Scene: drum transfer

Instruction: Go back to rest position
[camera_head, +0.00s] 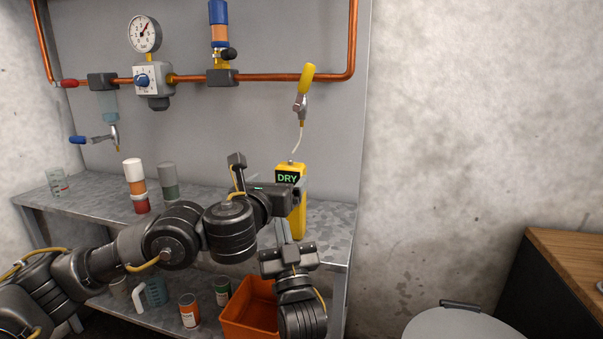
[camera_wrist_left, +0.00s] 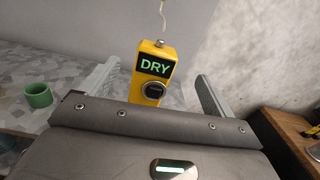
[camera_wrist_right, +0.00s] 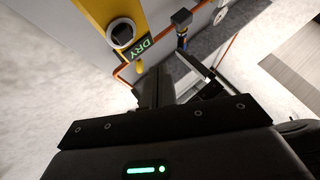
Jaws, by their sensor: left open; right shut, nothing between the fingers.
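A yellow device with a green DRY display (camera_head: 288,178) stands on the upper shelf, in front of the wall panel. A thin pale line rises from its top. My left gripper (camera_head: 284,193) is open and empty in front of it and partly hides it. In the left wrist view the device (camera_wrist_left: 156,68) shows upright between the spread fingers, apart from them. My right gripper (camera_head: 284,236) is shut and empty, fingers pointing up, below the left one. In the right wrist view its closed fingers (camera_wrist_right: 158,82) show close to the DRY device (camera_wrist_right: 141,48).
The metal shelf (camera_head: 95,196) holds several cups and cans. An orange crate (camera_head: 237,318) and cans stand on the lower level. Copper pipes (camera_head: 290,77) and a yellow-handled valve (camera_head: 308,78) are on the wall. A wooden-topped cabinet (camera_head: 575,255) stands at right.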

